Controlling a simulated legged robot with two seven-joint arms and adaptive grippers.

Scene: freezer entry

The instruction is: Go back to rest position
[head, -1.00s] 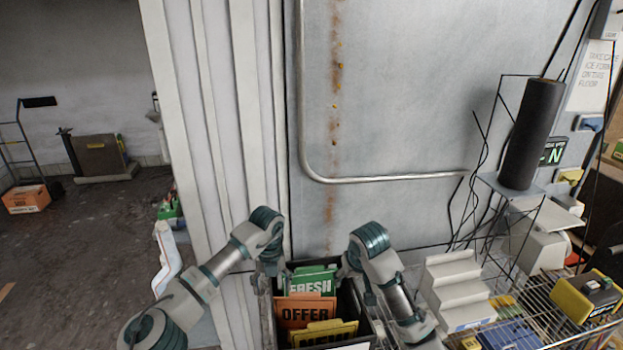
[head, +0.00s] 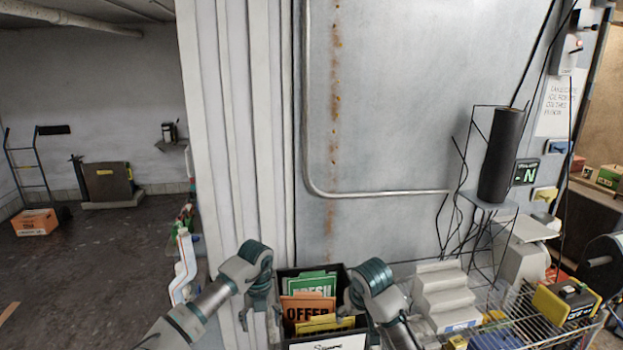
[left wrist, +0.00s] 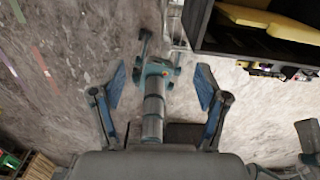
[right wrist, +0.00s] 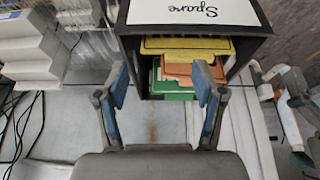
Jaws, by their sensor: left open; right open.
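In the left wrist view my left gripper (left wrist: 158,92) is open and empty, fingers wide apart above the floor, with part of my own body behind. The bin (head: 338,272) holds green, orange and yellow sign cards and has a white "Spare" label.
A wire shelf (head: 520,318) at the right holds a grey stepped block (head: 440,292) and a yellow-black device (head: 566,300). A dark cylinder (head: 502,155) stands behind them. The grey door (head: 400,100) fills the middle. Open floor (head: 90,270) lies at the left.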

